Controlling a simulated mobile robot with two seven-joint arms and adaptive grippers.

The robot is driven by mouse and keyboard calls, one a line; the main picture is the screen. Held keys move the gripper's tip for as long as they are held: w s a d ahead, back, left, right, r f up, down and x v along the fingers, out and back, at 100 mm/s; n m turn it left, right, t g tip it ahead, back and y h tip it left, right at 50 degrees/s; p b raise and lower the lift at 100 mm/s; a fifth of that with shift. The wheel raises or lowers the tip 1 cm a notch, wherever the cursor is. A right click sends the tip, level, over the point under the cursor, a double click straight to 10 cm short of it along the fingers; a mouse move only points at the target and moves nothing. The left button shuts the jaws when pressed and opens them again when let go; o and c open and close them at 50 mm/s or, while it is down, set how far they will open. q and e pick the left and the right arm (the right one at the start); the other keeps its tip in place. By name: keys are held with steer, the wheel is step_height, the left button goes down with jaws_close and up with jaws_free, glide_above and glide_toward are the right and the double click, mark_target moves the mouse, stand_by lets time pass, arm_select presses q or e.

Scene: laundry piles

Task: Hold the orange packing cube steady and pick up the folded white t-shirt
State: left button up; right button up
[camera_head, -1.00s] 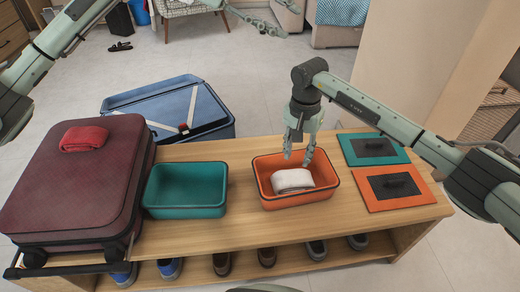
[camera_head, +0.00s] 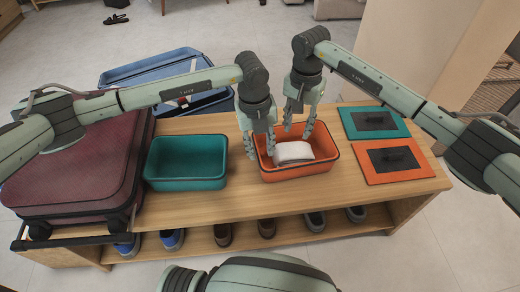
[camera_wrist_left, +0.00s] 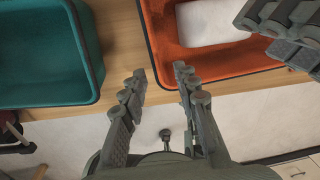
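The orange packing cube (camera_head: 300,174) stands open on the wooden bench. The folded white t-shirt (camera_head: 293,152) lies inside it, and also shows in the left wrist view (camera_wrist_left: 212,22). My left gripper (camera_head: 261,155) is at the cube's left side, pointing down. In the left wrist view its open fingers (camera_wrist_left: 159,72) appear to be on either side of the cube's left rim near the front corner, with a gap between them. My right gripper (camera_head: 298,131) is open and empty over the back of the cube, just behind the t-shirt. Contact with the shirt cannot be told.
A teal cube (camera_head: 186,180) stands left of the orange one. A maroon suitcase (camera_head: 75,185) fills the bench's left end, partly behind my left arm. Teal and orange lids (camera_head: 398,178) lie at the right. Shoes (camera_head: 265,228) are on the shelf below. A blue suitcase (camera_head: 150,69) is behind.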

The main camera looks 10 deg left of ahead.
arm_select(q)
steer(key=f, duration=0.8)
steer(key=shift+s+d+f, duration=0.15)
steer(key=shift+d+f, duration=0.05)
steer(key=shift+f, duration=0.1)
jaws_close()
